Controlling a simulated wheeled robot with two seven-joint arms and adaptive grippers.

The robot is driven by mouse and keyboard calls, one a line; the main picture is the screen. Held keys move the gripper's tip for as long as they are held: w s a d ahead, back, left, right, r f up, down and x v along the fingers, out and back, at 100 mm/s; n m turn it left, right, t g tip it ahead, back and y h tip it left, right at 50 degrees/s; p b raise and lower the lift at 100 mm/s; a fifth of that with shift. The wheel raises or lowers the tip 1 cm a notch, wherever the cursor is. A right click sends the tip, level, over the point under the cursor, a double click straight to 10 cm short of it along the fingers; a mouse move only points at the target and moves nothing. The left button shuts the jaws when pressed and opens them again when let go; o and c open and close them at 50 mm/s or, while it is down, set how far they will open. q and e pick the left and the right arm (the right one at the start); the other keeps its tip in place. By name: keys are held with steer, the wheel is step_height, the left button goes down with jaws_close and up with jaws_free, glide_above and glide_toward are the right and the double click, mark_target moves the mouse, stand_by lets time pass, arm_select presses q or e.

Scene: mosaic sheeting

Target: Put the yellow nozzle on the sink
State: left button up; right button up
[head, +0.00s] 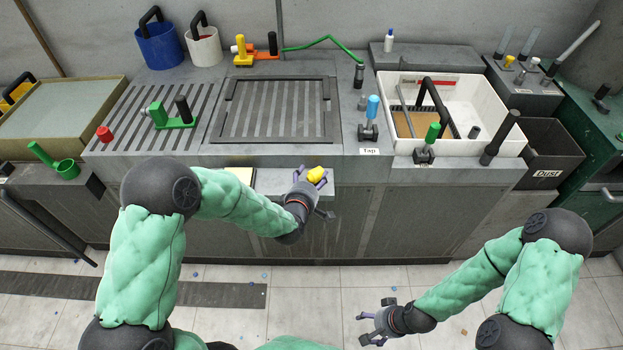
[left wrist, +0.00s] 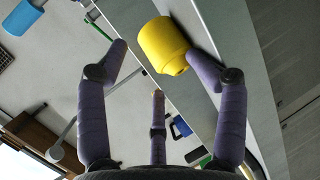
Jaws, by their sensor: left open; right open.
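The yellow nozzle (head: 316,174) sits at the front edge of the counter near the middle of the head view, by a small grey ledge (head: 270,182). My left gripper (head: 311,181) is open around it. In the left wrist view the nozzle (left wrist: 160,45) lies between the tips of the open fingers (left wrist: 160,65), close to the right finger and apart from the left one. The sink (head: 534,112) is a white basin at the right of the counter, with a grey-handled tool and brown board inside. My right gripper (head: 377,322) is open and empty, low above the floor.
A blue-topped tap (head: 372,108) and a green-topped tap (head: 432,133) stand along the counter front, left of and before the sink. A dark dust bin (head: 553,172) is at the right. A slatted drain panel (head: 275,108) lies left of the taps.

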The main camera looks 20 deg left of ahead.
arm_select(q)
steer(key=shift+s+f, duration=0.1)
steer(key=shift+f, duration=0.05)
steer(key=v, duration=1.2)
